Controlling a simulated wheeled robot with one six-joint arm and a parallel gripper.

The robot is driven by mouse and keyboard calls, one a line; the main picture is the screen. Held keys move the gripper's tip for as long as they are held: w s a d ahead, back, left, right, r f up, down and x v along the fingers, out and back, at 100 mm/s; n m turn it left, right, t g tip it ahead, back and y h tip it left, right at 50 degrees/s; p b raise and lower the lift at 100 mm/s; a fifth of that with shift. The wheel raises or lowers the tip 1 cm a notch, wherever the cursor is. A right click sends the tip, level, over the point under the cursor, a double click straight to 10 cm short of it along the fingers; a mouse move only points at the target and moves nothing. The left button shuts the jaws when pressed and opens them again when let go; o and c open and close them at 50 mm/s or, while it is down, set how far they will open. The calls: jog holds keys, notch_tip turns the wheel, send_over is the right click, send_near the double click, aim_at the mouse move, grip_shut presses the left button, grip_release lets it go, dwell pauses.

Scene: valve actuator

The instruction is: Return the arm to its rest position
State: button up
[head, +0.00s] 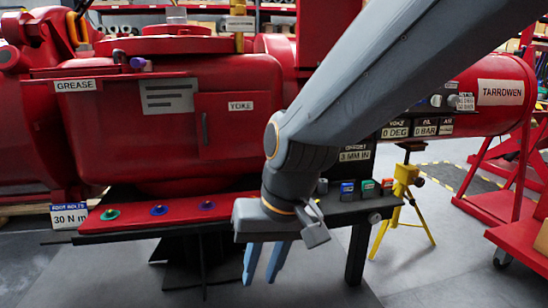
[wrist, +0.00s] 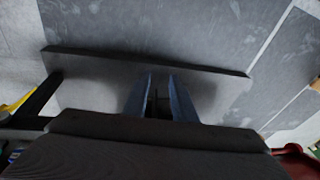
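My grey arm (head: 390,75) reaches in from the upper right and bends down at the wrist in the head view. My gripper (head: 260,278) points down in front of the front edge of the dark bench (head: 330,214), to the right of the red mat. Its two blue-grey fingers stand apart with nothing between them. In the wrist view the gripper (wrist: 161,82) also shows two separate fingers, with the grey floor beyond them. The dark bar (wrist: 140,60) crossing that view lies past the fingertips.
The red valve actuator (head: 180,130) fills the left and middle. Small coloured parts (head: 350,188) sit right of my wrist on the bench. A yellow stand (head: 402,190) and a red cart (head: 515,215) are at right. Floor (head: 440,270) is clear at lower right.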

jog(key=s+d+f+n+g+h, duration=0.1)
jog(key=s+d+f+n+h, duration=0.1)
jog(key=s+d+f, duration=0.35)
jog(key=s+d+r+m+p, duration=0.1)
jog(key=d+r+m+p, duration=0.1)
jog(key=d+r+p, duration=0.6)
jog(key=s+d+r+m+p, duration=0.1)
jog(key=d+r+m+p, duration=0.2)
jog(key=d+r+p, duration=0.5)
notch_tip(320, 180, up, 5)
jog(key=p, duration=0.9)
jog(key=shift+s+h, duration=0.2)
jog(key=shift+h, duration=0.1)
jog(key=shift+f, duration=0.1)
